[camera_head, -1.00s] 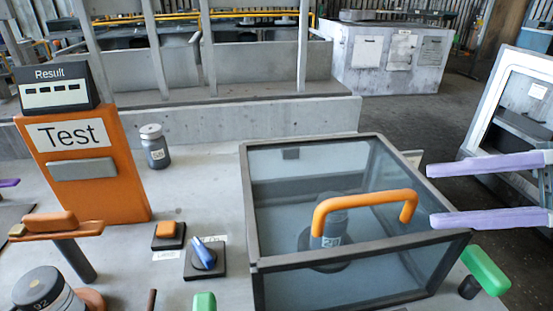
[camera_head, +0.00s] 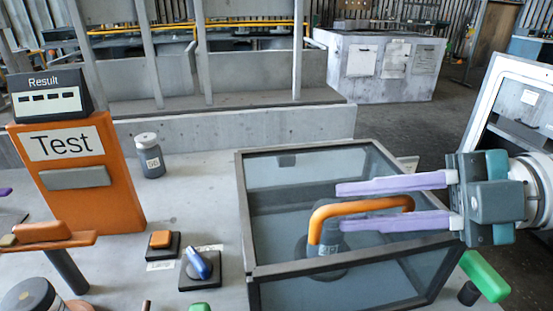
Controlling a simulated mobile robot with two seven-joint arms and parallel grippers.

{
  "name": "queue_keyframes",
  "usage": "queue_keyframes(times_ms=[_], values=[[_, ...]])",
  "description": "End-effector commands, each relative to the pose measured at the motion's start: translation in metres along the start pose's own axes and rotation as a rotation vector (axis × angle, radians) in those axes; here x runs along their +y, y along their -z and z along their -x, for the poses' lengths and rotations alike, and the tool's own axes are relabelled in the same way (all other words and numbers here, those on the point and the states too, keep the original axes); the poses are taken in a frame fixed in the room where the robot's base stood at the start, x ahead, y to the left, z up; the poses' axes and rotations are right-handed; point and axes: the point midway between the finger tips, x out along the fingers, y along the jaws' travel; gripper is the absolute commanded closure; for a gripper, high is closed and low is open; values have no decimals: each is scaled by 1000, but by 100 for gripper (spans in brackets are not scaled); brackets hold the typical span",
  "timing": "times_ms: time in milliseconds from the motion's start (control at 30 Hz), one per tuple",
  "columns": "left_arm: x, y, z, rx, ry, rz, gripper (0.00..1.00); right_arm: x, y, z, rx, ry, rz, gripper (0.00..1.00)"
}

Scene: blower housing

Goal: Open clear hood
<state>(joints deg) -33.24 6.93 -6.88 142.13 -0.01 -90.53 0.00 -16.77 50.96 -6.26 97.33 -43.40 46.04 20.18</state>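The clear hood (camera_head: 285,217) is a dark-framed transparent box on the grey bench, and its lid looks closed. An orange handle (camera_head: 365,206) arches over its top. A dark cylindrical part is visible through the panels. My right gripper (camera_head: 340,207) reaches in from the right with its two purple fingers apart. In the picture the handle's bar runs between the fingers, and the lower finger covers its right end. I cannot tell whether either finger touches the handle. My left gripper is not in view.
An orange Test box (camera_head: 115,195) with a Result display (camera_head: 50,98) stands at left. A grey jar (camera_head: 150,160), an orange button (camera_head: 160,240) and a blue switch (camera_head: 199,263) sit left of the hood. A green handle (camera_head: 485,276) is at its right front corner.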

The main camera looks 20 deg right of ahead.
Motion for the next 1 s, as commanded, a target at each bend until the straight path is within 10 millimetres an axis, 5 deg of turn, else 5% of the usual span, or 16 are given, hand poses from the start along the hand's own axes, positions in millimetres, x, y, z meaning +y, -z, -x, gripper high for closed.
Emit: queue_keyframes(times_ms=[233,1000], values=[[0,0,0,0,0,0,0,0,0,0,0,0,0,100],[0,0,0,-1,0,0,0,0,0,0,0,0,0,100]])
